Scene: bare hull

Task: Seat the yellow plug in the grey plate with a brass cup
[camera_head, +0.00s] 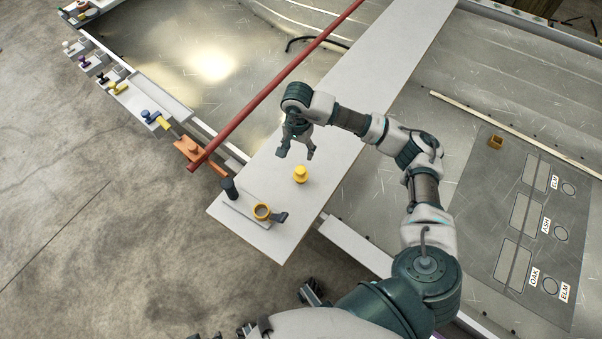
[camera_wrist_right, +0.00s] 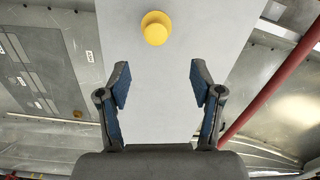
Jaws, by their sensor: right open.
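The yellow plug (camera_head: 300,174) stands upright on the pale board (camera_head: 362,75), and also shows at the top of the right wrist view (camera_wrist_right: 156,28). My right gripper (camera_head: 297,153) is open and empty, a little beyond the plug in the head view. In the wrist view its fingers (camera_wrist_right: 160,85) are spread wide, with the plug ahead of the fingertips. The grey plate (camera_head: 244,207) lies near the board's near end. It carries a brass cup (camera_head: 262,212), which looks empty, a dark cylinder (camera_head: 229,188) and a dark block (camera_head: 280,218). My left gripper is not in view.
An orange fixture (camera_head: 196,152) and several coloured fittings line the ledge at left. A labelled panel (camera_head: 521,215) lies at right, with a small brass-coloured block (camera_head: 495,142) near it. The board's far stretch is clear.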

